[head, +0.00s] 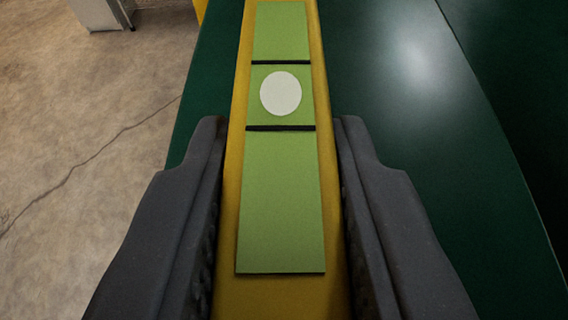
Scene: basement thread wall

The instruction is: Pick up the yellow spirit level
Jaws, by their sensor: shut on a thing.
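The yellow spirit level (283,294) runs lengthwise up the middle of the head view, from the bottom edge to the top. Its upper face carries a long green vial with two black lines and a pale oval bubble between them. My gripper (281,140) has one dark grey finger on each side of the level, and it is shut on it. The far end of the level is out of view at the top. Whether the level touches the dark green surface below cannot be told.
A dark green glossy surface (430,170) lies under and to the right of the level. Bare concrete floor (80,110) with a crack shows at the left. A pale box-like object (98,12) stands at the top left, with a yellow edge near it.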

